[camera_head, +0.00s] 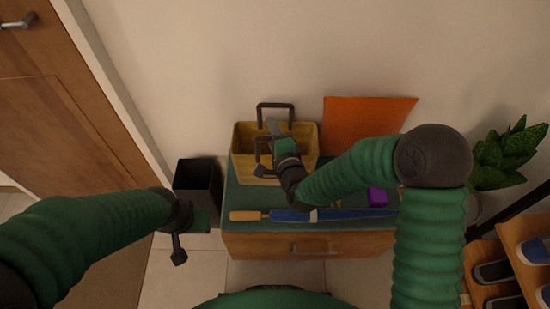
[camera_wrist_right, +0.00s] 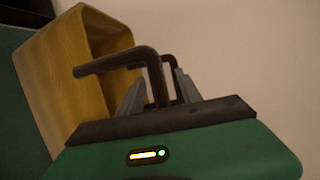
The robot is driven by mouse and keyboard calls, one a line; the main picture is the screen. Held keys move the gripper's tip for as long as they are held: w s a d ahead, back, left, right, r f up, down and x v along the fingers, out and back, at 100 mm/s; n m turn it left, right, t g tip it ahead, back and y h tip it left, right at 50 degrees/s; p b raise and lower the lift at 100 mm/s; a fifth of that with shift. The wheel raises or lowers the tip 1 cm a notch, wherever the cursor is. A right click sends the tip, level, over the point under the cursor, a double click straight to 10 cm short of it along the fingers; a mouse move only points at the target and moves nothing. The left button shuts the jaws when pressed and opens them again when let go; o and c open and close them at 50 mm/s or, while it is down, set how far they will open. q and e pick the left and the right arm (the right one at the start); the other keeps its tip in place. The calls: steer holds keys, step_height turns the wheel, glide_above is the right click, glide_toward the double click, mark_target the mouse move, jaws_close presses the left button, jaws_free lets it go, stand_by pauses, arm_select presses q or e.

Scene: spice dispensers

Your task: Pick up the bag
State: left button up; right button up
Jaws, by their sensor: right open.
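The bag is a yellow, open-topped box shape (camera_head: 305,145) with two dark handles, standing on the bench. One handle (camera_head: 275,105) rises at its back, the other at its front. My right gripper (camera_head: 273,127) is over the bag's opening. In the right wrist view the bag (camera_wrist_right: 75,75) is at the left, and a dark handle (camera_wrist_right: 120,59) passes at the open fingers (camera_wrist_right: 160,90), with part of it between them. I cannot tell whether they touch it. My left gripper (camera_head: 178,248) hangs left of the bench, away from the bag; its jaws are unclear.
The bench (camera_head: 265,243) has a green top. A blue umbrella (camera_head: 345,214) with a wooden handle and a purple box (camera_head: 377,197) lie in front of the bag. An orange panel (camera_head: 365,115) leans behind at right. A black bin (camera_head: 198,180) stands left; a plant (camera_head: 510,155) and shoe rack (camera_head: 525,245) stand right.

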arm_select(q)
steer(key=shift+r, duration=0.1)
arm_select(e)
steer(key=shift+c, duration=0.2)
jaws_close()
arm_select(q)
steer(key=shift+s, duration=0.1)
arm_select(e)
steer(key=shift+r, duration=0.15)
